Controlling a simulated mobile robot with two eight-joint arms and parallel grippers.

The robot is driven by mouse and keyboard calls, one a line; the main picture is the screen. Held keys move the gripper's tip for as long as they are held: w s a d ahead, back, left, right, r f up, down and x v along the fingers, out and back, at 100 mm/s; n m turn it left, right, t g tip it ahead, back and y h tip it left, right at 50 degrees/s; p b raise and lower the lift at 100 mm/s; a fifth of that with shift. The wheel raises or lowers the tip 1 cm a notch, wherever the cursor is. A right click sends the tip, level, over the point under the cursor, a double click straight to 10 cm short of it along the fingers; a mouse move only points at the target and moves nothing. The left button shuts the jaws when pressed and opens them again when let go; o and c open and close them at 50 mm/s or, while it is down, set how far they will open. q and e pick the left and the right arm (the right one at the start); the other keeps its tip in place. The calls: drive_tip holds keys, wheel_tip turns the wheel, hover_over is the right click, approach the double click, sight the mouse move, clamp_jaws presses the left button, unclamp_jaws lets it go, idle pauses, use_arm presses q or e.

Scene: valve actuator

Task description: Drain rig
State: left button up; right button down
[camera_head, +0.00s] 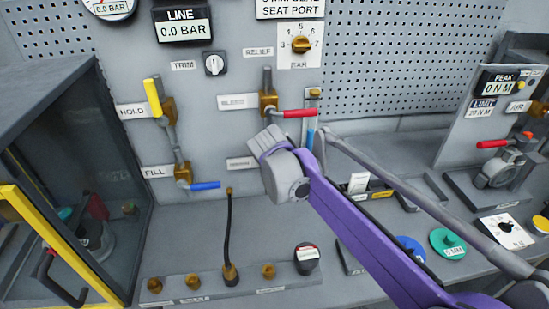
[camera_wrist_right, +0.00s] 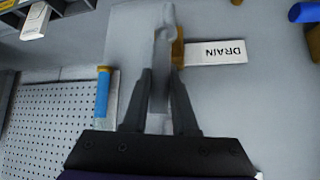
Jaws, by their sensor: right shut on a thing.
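The DRAIN label (camera_wrist_right: 217,52) sits beside a brass fitting (camera_wrist_right: 178,47) in the right wrist view, which shows the panel upside down. In the head view my right gripper (camera_head: 264,141), on its purple arm, is up against the panel below the red-levered valve (camera_head: 268,101). In the wrist view the right gripper (camera_wrist_right: 163,80) is shut on a pale grey piece (camera_wrist_right: 140,40) at the drain valve, which looks like its handle. Where the piece joins the brass is partly hidden. The label beside the gripper is unreadable in the head view. My left gripper is not in view.
A yellow HOLD lever (camera_head: 153,98) points up and a blue FILL lever (camera_head: 205,186) points right. The LINE gauge (camera_head: 183,25) reads 0.0 BAR. A black hose (camera_head: 229,230) stands on the bench rail. A yellow-framed enclosure (camera_head: 50,235) fills the left side.

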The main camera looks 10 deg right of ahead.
idle(0.5)
drive_tip(key=c, duration=0.7)
unclamp_jaws()
drive_tip(key=v, duration=1.1)
drive_tip(key=shift+w, duration=0.1)
drive_tip(key=shift+f, duration=0.15)
